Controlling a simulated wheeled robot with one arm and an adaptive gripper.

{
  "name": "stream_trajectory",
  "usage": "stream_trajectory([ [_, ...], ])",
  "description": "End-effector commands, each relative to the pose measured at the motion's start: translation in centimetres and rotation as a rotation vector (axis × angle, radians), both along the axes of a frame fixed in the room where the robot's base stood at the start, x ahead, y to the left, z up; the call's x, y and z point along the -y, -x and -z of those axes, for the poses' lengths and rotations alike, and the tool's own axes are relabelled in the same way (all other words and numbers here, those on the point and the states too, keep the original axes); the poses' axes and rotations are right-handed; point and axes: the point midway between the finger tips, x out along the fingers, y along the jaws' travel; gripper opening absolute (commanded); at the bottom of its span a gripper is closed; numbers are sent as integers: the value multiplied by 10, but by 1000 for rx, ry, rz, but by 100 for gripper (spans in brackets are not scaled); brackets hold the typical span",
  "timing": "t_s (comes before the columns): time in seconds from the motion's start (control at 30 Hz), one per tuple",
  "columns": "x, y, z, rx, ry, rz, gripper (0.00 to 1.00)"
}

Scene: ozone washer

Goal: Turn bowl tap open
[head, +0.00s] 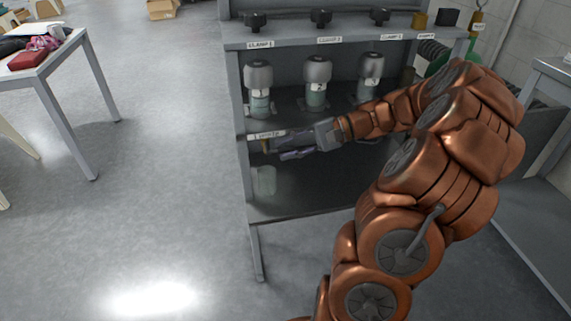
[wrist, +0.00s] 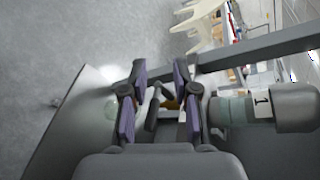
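My gripper (head: 278,148) reaches in from the right, under the shelf edge at the rack's left side. In the wrist view my gripper (wrist: 159,66) has its two purple-padded fingers apart. A dark lever (wrist: 153,110), which looks like the tap handle, shows between them, closer to the left finger. A small brass-coloured part (wrist: 172,104) sits beside the lever. In the head view a small brass part (head: 265,146) shows at the fingertips. A pale translucent bowl (head: 264,181) stands below it on the lower shelf. Whether a finger touches the lever, I cannot tell.
Several grey-capped bottles stand on the shelf above, one (head: 259,88) just above my gripper. In the wrist view a labelled bottle (wrist: 238,108) is close to the right finger. Black knobs (head: 320,18) line the top shelf. A table (head: 62,55) stands left; open floor lies between.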

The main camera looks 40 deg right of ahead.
Motion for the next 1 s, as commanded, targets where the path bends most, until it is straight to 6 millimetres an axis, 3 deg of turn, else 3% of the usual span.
stream_trajectory([
  [0.03,22,-1,18,12,-30,54,29],
  [0.13,54,0,29,36,-68,130,29],
  [0.23,74,1,35,50,-90,177,29],
  [0.33,82,1,37,60,-101,199,29],
  [1.0,28,-46,52,60,-102,199,29],
])
